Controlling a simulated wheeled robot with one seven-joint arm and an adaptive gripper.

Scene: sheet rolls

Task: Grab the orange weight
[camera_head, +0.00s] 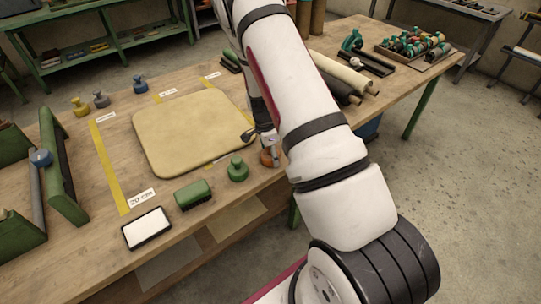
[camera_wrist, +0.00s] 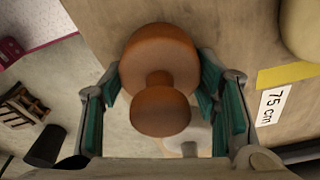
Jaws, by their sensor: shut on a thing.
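The orange weight (camera_wrist: 160,60) has a round base and a knob on top. In the wrist view it sits between the two green-padded fingers of my gripper (camera_wrist: 162,100), which are shut on it. In the head view the orange weight (camera_head: 268,157) shows at the table's front edge, partly hidden by my arm. My gripper (camera_head: 265,138) reaches down onto it there. I cannot tell whether the weight touches the table.
A green weight (camera_head: 238,170) and a green brush (camera_head: 193,194) stand left of my gripper. A tan sheet (camera_head: 190,130) lies behind. Yellow, grey and blue weights stand at the back left. Rolls (camera_head: 345,75) lie to the right.

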